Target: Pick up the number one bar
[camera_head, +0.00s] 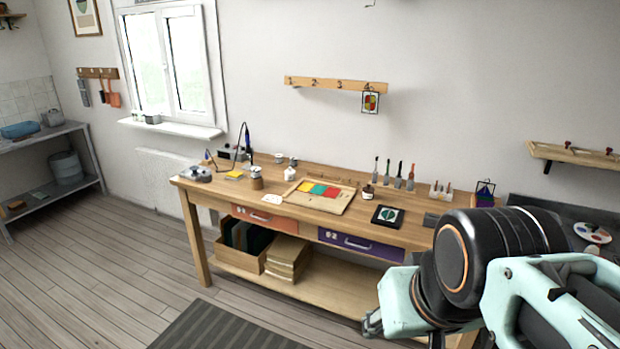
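No loose bar with a readable number one shows in the head view. The orange drawer (264,218) under the tabletop carries a small white mark that looks like 01 and a pale bar handle. The purple drawer (361,244) to its right is marked 02 and has a similar handle. Both drawers look closed. My gripper (373,323) shows only in part at the lower right, beside my arm and in front of the bench. It is apart from both drawers, and its opening cannot be made out.
The wooden workbench (222,192) holds a board with coloured pieces (325,193), a dark framed panel (387,216), jars and upright tools. A numbered wall rail (312,83) hangs above. A box (240,257) stands on the lower shelf. Open floor lies at left.

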